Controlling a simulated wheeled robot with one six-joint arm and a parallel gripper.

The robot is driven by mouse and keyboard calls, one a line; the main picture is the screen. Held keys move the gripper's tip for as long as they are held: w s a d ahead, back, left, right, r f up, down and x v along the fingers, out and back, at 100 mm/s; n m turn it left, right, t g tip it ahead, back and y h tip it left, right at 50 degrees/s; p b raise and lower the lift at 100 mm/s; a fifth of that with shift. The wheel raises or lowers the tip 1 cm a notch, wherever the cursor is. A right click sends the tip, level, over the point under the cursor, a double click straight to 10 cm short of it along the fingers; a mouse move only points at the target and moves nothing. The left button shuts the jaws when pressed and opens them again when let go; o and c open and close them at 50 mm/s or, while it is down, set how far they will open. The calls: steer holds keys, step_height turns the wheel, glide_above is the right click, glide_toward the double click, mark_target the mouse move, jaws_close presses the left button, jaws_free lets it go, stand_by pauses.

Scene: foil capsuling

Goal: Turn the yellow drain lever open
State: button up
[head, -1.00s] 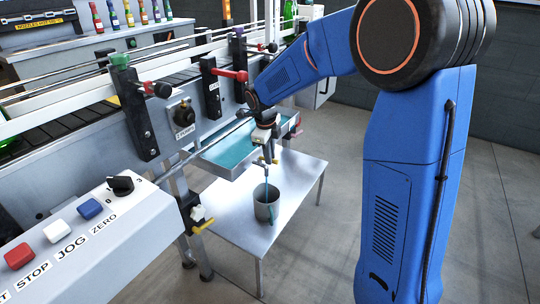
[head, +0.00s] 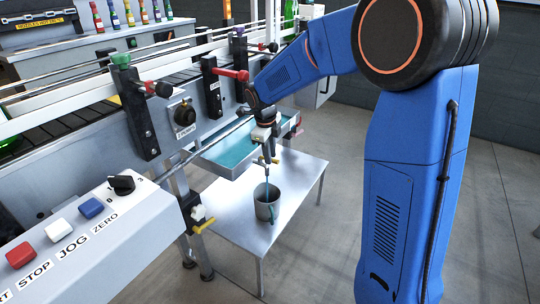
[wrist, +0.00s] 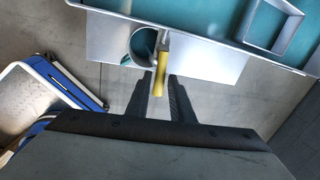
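The yellow drain lever (wrist: 157,82) shows in the wrist view below the tray's edge, with a metal stem at its far end. My gripper (wrist: 160,76) is open, with one dark finger on each side of the lever's near end. A gap shows beside the lever on both sides; I cannot tell whether the fingers are level with it. In the head view my gripper (head: 269,152) points down beside the teal-filled tray (head: 222,173), with small yellow parts near its tips. A grey pot (head: 265,211) stands below, with a thin teal strand above it.
The pot stands on a low metal table (head: 240,233). Another yellow handle (head: 204,226) is on the machine's near leg. A control box (head: 75,245) with several buttons is at the lower left. The conveyor (head: 60,125) runs along the left. Floor at the right is open.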

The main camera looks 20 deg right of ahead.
step_height(320, 180, up, 7)
steer(key=s, duration=0.1)
steer(key=shift+a, duration=0.45)
steer(key=s+d+r+n+t, duration=0.1)
steer(key=s+d+r+n, duration=0.2)
steer(key=s+n, duration=0.55)
steer(key=s+d+r+n+t, duration=0.15)
steer(key=s+d+n, duration=0.3)
steer(key=s, duration=0.65)
steer(key=s+d+f+n+y, duration=0.1)
steer(key=s+f+n, duration=0.2)
steer(key=s+n, duration=1)
steer(key=s, duration=0.4)
steer(key=shift+d+f+t, duration=0.2)
steer(key=shift+d+t, duration=0.15)
